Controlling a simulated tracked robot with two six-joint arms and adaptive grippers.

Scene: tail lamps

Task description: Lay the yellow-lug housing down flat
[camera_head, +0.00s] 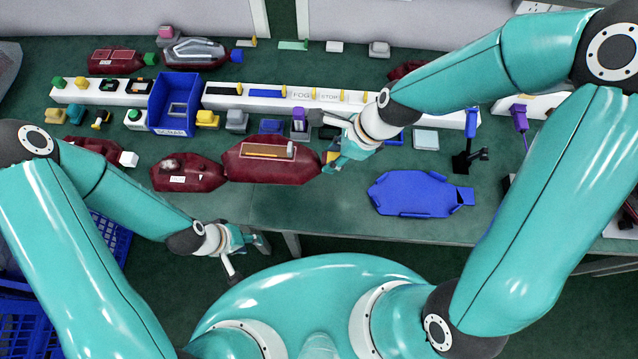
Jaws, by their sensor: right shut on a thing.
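The yellow-lug housing (245,170) is a dark red tail lamp body with a brown and white strip on top. It is at the middle front of the green bench. Its yellow lug (332,157) shows at its right end, between the fingers of my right gripper (330,150). My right gripper is shut on that end and partly hides it. I cannot tell whether the housing touches the bench or is tilted. My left gripper (249,257) is open and empty, low in front of the bench's front edge.
Another red housing (190,178) lies close at the left. A blue tray (415,193) lies at the right, with bare bench between. A white rail (262,101) with labels and yellow pegs, and a blue bin (172,108), stand behind. A black stand (468,160) is further right.

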